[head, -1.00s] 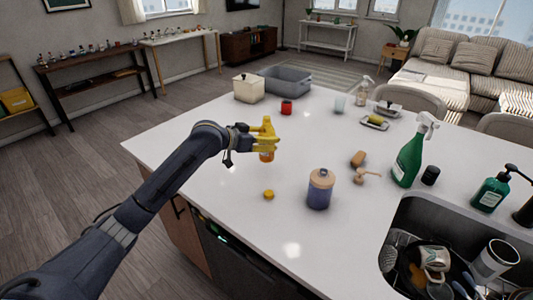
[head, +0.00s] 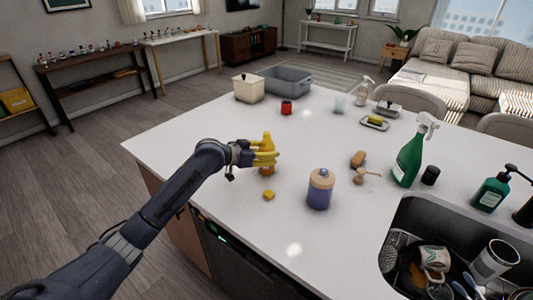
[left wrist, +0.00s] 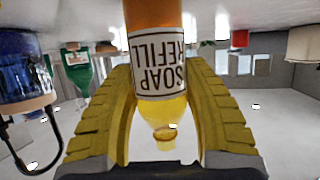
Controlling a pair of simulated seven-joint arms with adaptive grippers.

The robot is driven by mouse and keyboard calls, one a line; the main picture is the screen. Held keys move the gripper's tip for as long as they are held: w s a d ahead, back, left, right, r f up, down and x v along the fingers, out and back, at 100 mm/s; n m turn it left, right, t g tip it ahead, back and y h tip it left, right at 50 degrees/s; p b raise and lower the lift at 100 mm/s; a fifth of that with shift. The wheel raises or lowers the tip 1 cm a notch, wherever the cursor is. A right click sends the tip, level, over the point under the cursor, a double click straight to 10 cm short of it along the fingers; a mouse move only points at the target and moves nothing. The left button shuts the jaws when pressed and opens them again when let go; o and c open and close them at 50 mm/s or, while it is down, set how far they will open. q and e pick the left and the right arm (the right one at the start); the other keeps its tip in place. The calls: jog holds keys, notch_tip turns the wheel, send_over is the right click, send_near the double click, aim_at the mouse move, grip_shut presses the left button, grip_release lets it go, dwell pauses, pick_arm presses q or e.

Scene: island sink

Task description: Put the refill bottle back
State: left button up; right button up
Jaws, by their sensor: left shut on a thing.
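The refill bottle (head: 267,170), orange and yellow with a white "SOAP REFILL" label, is held roughly upright over or on the counter (head: 215,200); I cannot tell whether its base touches. My left gripper (head: 265,158) is shut on it from the left, with yellow fingers on both sides. In the left wrist view the picture is upside down. The bottle (left wrist: 160,70) stands between the fingers (left wrist: 165,115), with its yellow neck low in the frame. My right gripper is not in view.
A blue jar with a tan lid (head: 320,188) stands to the right of the bottle. A red jar (head: 286,107), a cream canister (head: 248,89) and a grey bin (head: 285,80) are behind. A green spray bottle (head: 408,160) and the sink (head: 440,210) are at right.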

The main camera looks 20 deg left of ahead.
pick_arm(q)
jog(key=o, duration=1.3)
jog(key=shift+f, duration=0.1)
jog(key=shift+c, duration=0.2)
jog(key=v, duration=1.2)
